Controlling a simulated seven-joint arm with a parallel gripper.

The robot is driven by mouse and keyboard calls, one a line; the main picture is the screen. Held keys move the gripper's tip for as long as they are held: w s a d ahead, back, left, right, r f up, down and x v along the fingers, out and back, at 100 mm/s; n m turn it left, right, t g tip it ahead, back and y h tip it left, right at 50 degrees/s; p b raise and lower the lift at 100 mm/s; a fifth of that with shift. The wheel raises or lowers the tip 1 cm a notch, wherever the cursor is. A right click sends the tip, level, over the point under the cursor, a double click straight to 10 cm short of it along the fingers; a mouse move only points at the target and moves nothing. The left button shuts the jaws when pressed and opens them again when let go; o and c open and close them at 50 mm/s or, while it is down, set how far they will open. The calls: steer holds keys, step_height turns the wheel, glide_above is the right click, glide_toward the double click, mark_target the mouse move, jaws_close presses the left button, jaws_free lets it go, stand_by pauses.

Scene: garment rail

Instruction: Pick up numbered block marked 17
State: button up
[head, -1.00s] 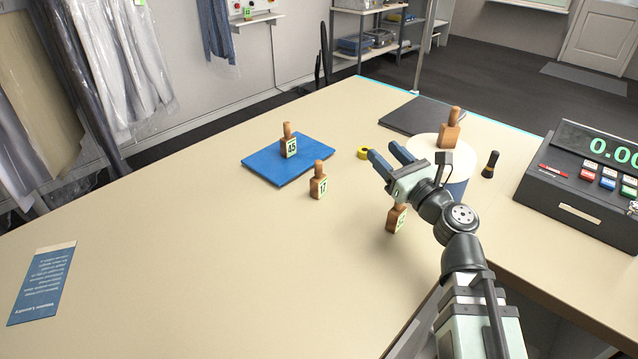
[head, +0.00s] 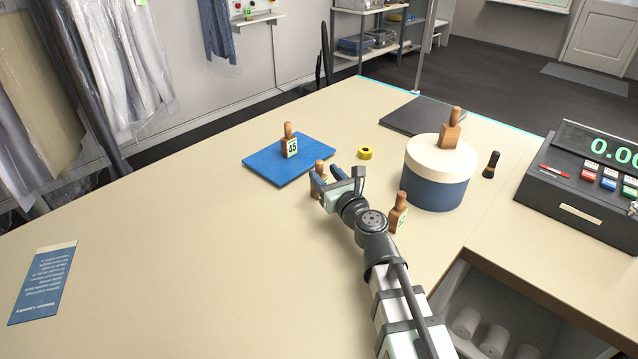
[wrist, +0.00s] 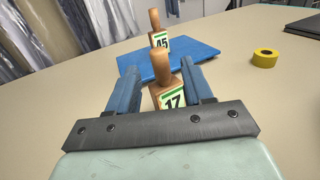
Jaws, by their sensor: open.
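The wooden block marked 17 (wrist: 168,95) stands upright on the table in the wrist view, between my gripper's two blue fingers. In the head view the block marked 17 (head: 319,167) is mostly hidden behind my gripper (head: 322,184), with its knob showing. My gripper, also in the wrist view (wrist: 163,84), is open, with a finger on each side of the block. I cannot tell whether either finger touches it.
The block marked 45 (head: 289,143) stands on a blue mat (head: 262,167) just beyond. Another block (head: 398,212) stands right of my wrist. A round blue-and-white box (head: 434,186) carries a block (head: 451,130). Yellow tape (head: 365,153) lies near.

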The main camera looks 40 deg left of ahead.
mark_target(321, 169)
steer(key=x, duration=0.4)
steer(key=shift+w+a, duration=0.1)
steer(key=shift+a, duration=0.05)
steer(key=shift+c, duration=0.5)
jaws_close()
